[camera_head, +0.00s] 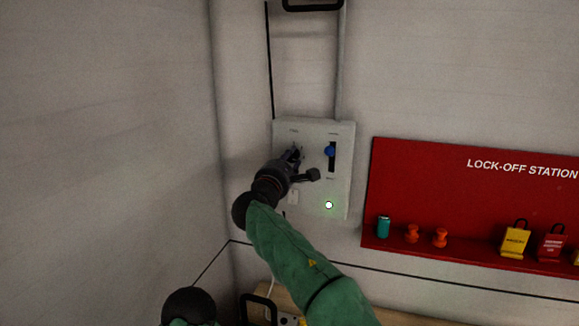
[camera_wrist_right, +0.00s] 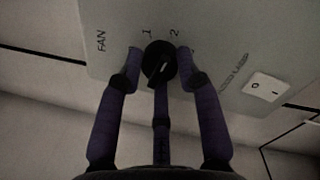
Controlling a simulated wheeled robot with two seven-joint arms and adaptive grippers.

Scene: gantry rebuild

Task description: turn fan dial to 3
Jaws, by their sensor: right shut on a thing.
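The fan dial (camera_wrist_right: 159,66) is a round black knob on a pale control panel (camera_head: 341,190). In the right wrist view, the word FAN and the numbers 1 and 2 are printed around it; a further mark at the right is mostly hidden by a finger. I cannot tell which number the dial points at. My right gripper (camera_wrist_right: 158,58) is shut on the dial, one finger on each side of it. In the head view the right gripper (camera_head: 297,155) covers the dial at the panel's left side. My left gripper is not in view.
A blue-knobbed slider (camera_head: 330,152) and a lit green lamp (camera_head: 329,205) sit right of the dial. A white rocker switch (camera_wrist_right: 264,88) is also on the panel. A red lock-off board (camera_head: 430,185) with several small items on its ledge hangs to the right.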

